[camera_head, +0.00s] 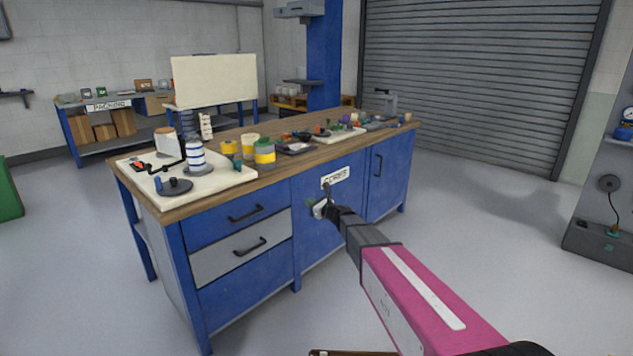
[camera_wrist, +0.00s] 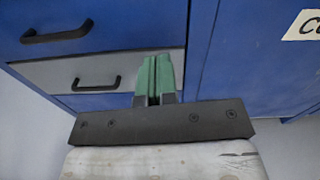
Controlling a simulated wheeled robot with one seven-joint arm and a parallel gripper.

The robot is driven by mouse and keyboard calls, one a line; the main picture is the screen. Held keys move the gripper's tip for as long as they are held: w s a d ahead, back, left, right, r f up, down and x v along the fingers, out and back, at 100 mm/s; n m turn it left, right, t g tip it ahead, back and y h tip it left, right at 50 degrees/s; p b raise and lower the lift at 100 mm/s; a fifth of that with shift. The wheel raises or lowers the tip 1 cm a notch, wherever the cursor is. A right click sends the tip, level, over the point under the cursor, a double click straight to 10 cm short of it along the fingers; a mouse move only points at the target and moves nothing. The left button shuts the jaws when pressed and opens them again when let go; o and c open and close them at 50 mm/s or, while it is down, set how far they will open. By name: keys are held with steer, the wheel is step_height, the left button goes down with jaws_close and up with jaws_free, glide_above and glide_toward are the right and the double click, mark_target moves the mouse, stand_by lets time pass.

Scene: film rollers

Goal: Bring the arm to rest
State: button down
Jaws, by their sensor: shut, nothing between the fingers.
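My arm reaches in from the lower right in the head view, with a pink link and a dark wrist. My gripper (camera_head: 322,207) is in front of the blue workbench (camera_head: 235,290), below the level of its top and near the sign on its front. In the wrist view my gripper (camera_wrist: 154,75) has its green fingers together, with nothing between them. Behind the fingers are the bench's blue front and a grey drawer (camera_wrist: 60,77). The gap between the fingers and the bench front cannot be told exactly.
The bench top holds a white tray (camera_head: 222,184) with a striped roller (camera_head: 196,155), yellow-banded cans (camera_head: 265,152) and several small items. Drawer handles (camera_head: 246,214) stick out from the front. The floor (camera_head: 470,220) to the right is clear. A grey stand (camera_head: 603,240) is at the far right.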

steer(key=s+d+f+n+g+h, duration=0.35)
steer(key=s+d+n, duration=0.25)
steer(key=s+n, duration=0.3)
steer(key=s+d+f+n+g+h, duration=0.2)
steer(key=s+d+f+n+g, duration=0.3)
steer(key=s, duration=0.5)
steer(key=s+d+f+n+g+h, duration=0.2)
steer(key=s+d+n+h, duration=0.6)
steer(key=s+d, duration=0.8)
steer(key=d+f+n, duration=0.1)
steer(key=n, duration=0.1)
steer(key=shift+f+n, duration=0.2)
steer(key=shift+n, duration=0.2)
